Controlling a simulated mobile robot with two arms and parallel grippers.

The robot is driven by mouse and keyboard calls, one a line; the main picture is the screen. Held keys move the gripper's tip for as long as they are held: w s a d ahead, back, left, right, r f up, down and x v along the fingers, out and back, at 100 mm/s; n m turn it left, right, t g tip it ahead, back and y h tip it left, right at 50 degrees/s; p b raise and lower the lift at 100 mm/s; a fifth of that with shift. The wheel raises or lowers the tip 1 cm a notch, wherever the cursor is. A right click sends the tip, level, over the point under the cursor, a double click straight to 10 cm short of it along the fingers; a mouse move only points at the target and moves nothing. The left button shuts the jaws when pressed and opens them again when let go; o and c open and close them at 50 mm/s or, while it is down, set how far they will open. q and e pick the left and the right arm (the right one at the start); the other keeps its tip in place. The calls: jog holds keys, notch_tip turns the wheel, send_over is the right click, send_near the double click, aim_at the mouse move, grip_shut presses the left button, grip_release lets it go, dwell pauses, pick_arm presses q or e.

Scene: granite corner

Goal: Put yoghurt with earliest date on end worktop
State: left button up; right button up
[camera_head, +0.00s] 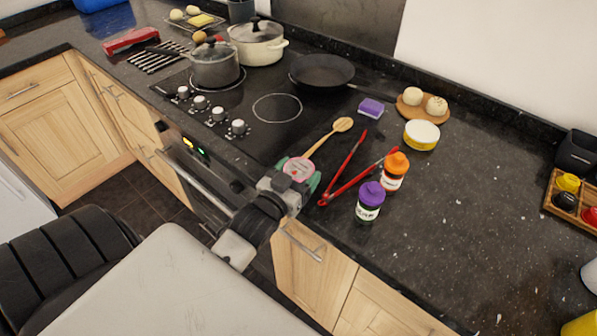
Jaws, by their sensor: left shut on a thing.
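My left gripper (297,174) is shut on a small round pot with a pink and white top (299,168), which looks like a yoghurt pot. It holds the pot at the front edge of the dark granite worktop (455,215), beside the hob. The green fingertips sit on either side of the pot. Any date on it is too small to read. I cannot tell whether the pot touches the worktop. No other yoghurt pot is clearly recognisable. My right gripper is not in view.
Red tongs (345,188), a wooden spoon (327,138), a purple-lidded jar (370,201) and an orange-lidded jar (395,172) stand or lie close right of the gripper. Pots and a frying pan (322,71) occupy the hob. The worktop farther right is largely clear.

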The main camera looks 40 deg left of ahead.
pick_arm(q)
jog(key=o, duration=0.6)
jog(key=shift+f, duration=0.15)
jog(key=o, duration=0.4)
